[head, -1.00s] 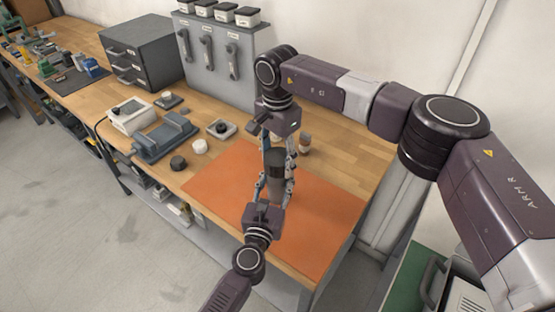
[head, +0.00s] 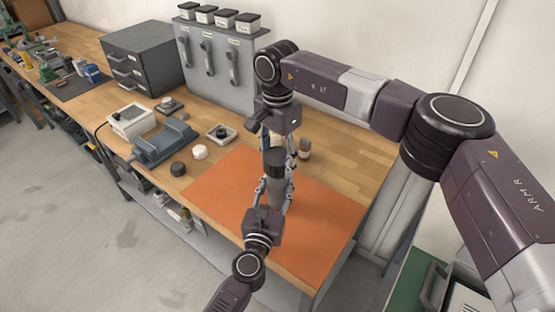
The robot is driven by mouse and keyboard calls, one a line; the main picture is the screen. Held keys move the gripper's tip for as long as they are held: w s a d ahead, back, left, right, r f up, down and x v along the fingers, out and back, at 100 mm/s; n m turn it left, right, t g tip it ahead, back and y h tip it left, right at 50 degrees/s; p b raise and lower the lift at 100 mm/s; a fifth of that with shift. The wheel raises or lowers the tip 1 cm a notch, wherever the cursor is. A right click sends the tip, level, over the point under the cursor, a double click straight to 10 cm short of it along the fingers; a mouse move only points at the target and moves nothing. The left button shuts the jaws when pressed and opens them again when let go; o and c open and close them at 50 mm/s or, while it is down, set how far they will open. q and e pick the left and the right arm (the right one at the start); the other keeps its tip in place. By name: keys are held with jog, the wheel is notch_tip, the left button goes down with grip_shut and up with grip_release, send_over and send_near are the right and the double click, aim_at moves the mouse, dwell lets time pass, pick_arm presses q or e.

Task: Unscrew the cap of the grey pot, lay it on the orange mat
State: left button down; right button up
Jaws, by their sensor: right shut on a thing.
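The grey pot (head: 274,190) is upright over the orange mat (head: 325,212), with its dark cap (head: 273,158) at the top. My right gripper (head: 277,154) comes down from above, its fingers on both sides of the cap and shut on it. My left gripper (head: 274,187) reaches up from the front, its fingers on both sides of the pot's body; it looks shut on the pot. The cap sits on or directly over the pot; I cannot tell whether there is a gap. The pot's bottom is partly hidden by my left gripper.
A small brown-and-grey container (head: 304,148) stands just right of my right gripper. A black round piece (head: 178,169) and a white one (head: 200,152) lie left of the mat. A blue-grey cradle (head: 163,142) stands behind them. The mat's right part is clear.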

aim_at(278, 156)
pick_arm(q)
jog(key=shift+r, duration=0.1)
pick_arm(e)
jog(key=shift+r, duration=2.05)
pick_arm(q)
jog(key=c, duration=1.2)
grip_release()
jog(key=shift+o, duration=0.3)
jog(key=shift+s, duration=0.1)
